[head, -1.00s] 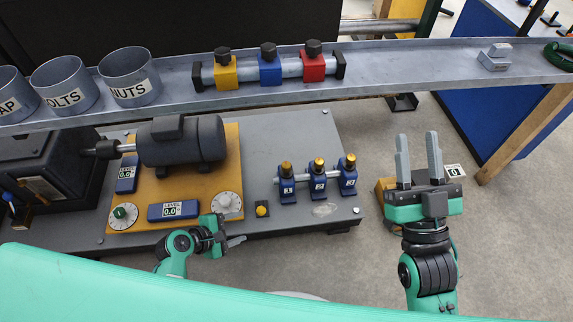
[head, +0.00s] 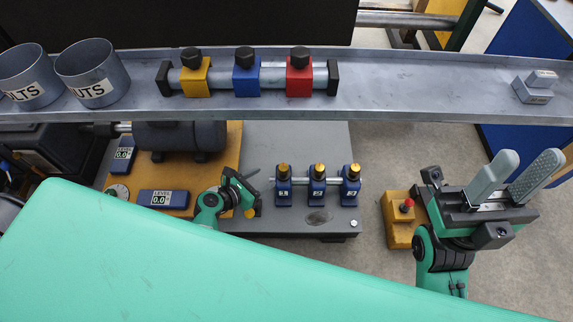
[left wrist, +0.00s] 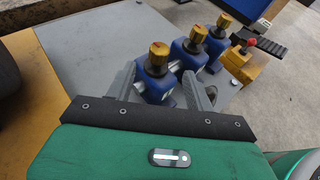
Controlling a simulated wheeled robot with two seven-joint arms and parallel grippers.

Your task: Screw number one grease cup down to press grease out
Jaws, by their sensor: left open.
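Three blue grease cups with brass caps stand in a row on the grey plate. The leftmost cup (head: 283,187) seems to carry label 1; the middle cup (head: 317,187) reads 2 and the right cup (head: 350,186) 3. My left gripper (head: 250,181) is open, low and just left of the leftmost cup. In the left wrist view, its fingers (left wrist: 163,88) point at the nearest cup (left wrist: 157,60), which shows between them. Whether they touch it I cannot tell. My right gripper (head: 513,180) is open and empty, well right of the cups.
A yellow box with a red button (head: 407,205) stands between the cups and my right gripper. A metal shelf (head: 420,85) crosses above, holding labelled cans (head: 92,75) and yellow, blue and red blocks on a rod. A motor (head: 180,137) sits on the yellow plate at left.

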